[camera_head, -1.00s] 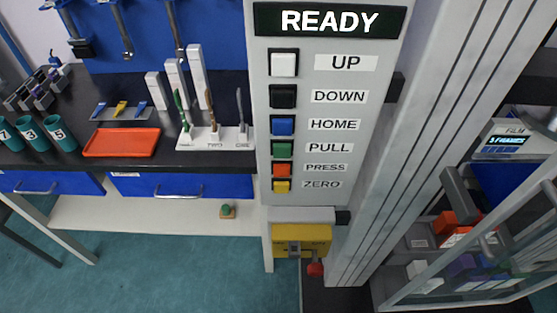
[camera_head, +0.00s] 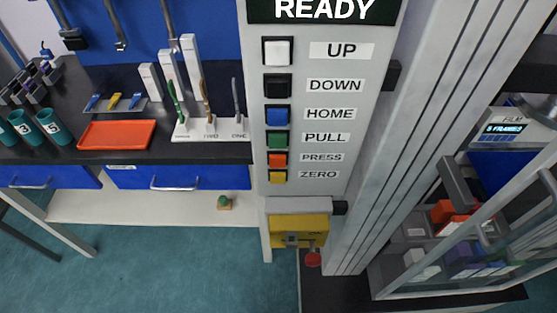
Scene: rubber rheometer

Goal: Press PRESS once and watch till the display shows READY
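The display (camera_head: 322,10) at the top of the control panel reads READY in white letters on black; its top edge is cut off by the frame. Below it is a column of labelled buttons. The PRESS button (camera_head: 277,160) is orange-red, between the green PULL button (camera_head: 277,139) and the yellow ZERO button (camera_head: 277,178). The white UP button (camera_head: 278,51), black DOWN button (camera_head: 277,86) and blue HOME button (camera_head: 277,116) are above. Neither of my grippers is in view, and nothing covers the buttons.
A yellow block (camera_head: 298,231) with a red knob (camera_head: 313,259) is below the panel. A dark bench with an orange tray (camera_head: 117,134) and teal cups (camera_head: 50,127) stands left. Grey columns and a clear-framed door (camera_head: 470,235) stand right. Teal floor is open at lower left.

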